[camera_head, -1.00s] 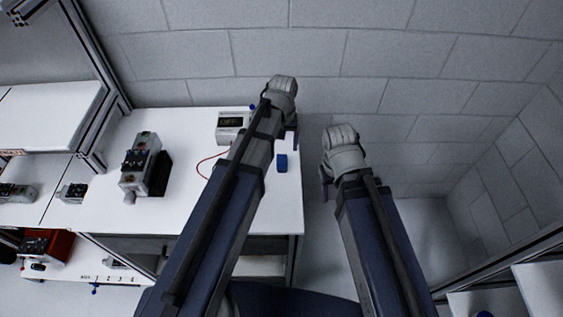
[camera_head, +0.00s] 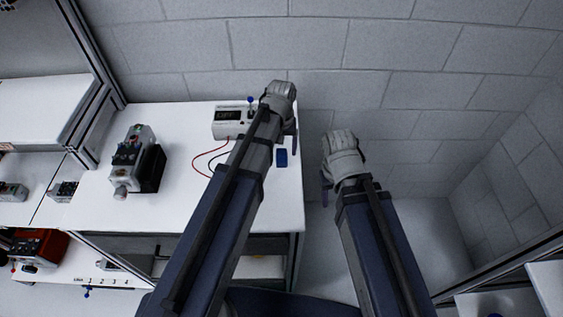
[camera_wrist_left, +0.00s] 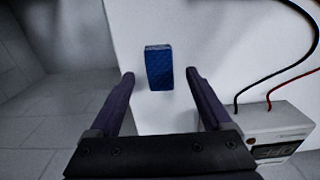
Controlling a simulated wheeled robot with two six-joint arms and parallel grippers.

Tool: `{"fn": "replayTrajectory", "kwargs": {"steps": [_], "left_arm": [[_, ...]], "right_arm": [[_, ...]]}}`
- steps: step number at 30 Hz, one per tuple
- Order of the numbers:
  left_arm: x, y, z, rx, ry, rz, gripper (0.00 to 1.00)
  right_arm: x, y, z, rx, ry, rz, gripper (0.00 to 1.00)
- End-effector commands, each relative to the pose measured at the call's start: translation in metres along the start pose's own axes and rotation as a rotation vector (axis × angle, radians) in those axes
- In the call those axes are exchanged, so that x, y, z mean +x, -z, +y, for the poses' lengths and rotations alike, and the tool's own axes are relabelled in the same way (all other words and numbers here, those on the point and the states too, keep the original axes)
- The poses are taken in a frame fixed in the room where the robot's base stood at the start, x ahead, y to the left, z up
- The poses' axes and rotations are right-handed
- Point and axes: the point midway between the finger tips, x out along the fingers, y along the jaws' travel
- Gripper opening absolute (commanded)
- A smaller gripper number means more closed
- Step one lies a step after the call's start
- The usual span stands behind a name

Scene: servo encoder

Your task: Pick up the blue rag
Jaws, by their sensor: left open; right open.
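The blue rag (camera_head: 281,157) is a small folded block lying on the white table near its right edge. It also shows in the left wrist view (camera_wrist_left: 159,68), ahead of and roughly between the fingertips. My left gripper (camera_wrist_left: 159,76) is open and empty, with the rag not gripped. In the head view the left gripper (camera_head: 290,140) is above the table's right edge, just beyond the rag, its fingers partly hidden by the wrist. My right gripper (camera_head: 325,188) is open and empty, off the table to the right, over the floor.
A white meter box (camera_head: 229,122) with red and black leads stands behind the left forearm. A grey machine (camera_head: 134,162) stands further left on the table (camera_head: 190,200). A block wall rises behind. Right of the table is open floor (camera_head: 415,225).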

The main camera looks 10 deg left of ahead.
Motion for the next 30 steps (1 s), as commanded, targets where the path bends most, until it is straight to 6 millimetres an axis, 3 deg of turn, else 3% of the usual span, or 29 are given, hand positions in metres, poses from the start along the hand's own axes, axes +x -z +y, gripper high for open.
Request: {"fn": "replayTrajectory", "kwargs": {"steps": [1,3,13,30], "left_arm": [[0.0138,0.0,-0.0001,0.0,0.0,0.001,0.82],[0.0202,-0.0001,-0.0001,0.0,0.0,0.001,0.82],[0.0211,0.0,0.0,0.0,0.0,0.002,0.81],[0.0211,0.0,-0.0001,0.0,0.0,0.002,0.17]], "right_arm": [[0.0137,0.0008,-0.0013,0.0,0.0,0.0,0.5],[0.0201,0.0012,-0.0019,0.0,0.0,0.0,0.5],[0.0209,0.0012,-0.002,0.0,0.0,0.0,0.5],[0.021,0.0012,-0.002,0.0,0.0,0.0,0.5]]}}
